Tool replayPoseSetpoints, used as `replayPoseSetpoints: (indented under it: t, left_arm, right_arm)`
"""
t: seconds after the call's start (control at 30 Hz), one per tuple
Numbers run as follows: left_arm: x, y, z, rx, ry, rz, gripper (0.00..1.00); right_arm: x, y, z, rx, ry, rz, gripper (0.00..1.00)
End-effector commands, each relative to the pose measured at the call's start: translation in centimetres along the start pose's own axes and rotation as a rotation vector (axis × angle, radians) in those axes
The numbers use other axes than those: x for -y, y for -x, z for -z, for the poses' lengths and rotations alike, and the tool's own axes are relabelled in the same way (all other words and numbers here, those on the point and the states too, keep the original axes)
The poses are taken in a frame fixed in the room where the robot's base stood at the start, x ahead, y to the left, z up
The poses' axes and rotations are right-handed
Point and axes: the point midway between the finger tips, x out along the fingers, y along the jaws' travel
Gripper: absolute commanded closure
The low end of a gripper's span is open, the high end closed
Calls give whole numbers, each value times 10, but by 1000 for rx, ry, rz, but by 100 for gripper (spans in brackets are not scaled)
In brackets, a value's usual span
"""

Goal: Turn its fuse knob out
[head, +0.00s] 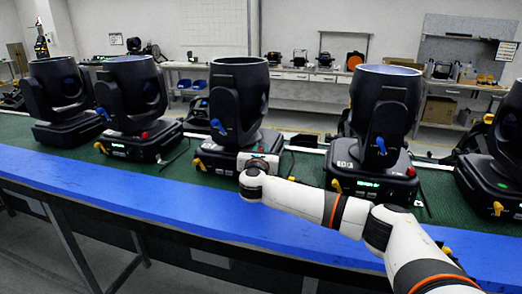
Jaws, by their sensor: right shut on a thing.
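A row of black moving-head lights stands on a green belt. My right arm comes in from the lower right to the middle light (239,98). My right gripper (258,161) is at the front of this light's base, low and right of centre. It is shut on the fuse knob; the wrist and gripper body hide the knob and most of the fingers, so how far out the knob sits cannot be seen. The light stands upright with a blue lever on its yoke and a yellow connector (199,164) at the base's left corner. My left gripper is not in view.
Similar lights stand to the left (132,95) and to the right (380,120), with narrow gaps between. A blue edge strip (150,196) runs along the front of the belt. Benches with equipment are far behind.

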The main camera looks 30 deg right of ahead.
Motion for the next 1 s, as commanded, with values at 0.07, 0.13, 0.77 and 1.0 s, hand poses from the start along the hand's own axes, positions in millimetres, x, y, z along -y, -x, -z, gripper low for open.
replayPoseSetpoints:
  t: [0.07, 0.13, 0.77, 1.0]
  left_arm:
    - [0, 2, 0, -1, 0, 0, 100]
    - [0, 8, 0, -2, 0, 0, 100]
    - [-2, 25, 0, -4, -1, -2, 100]
    - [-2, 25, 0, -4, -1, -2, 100]
  right_arm:
    - [0, 0, 1, 0, -1, -13, 100]
    - [2, 0, 2, -2, -2, -49, 100]
    - [0, 0, 1, -22, -2, -398, 100]
    - [0, 0, 1, -22, -2, -397, 68]
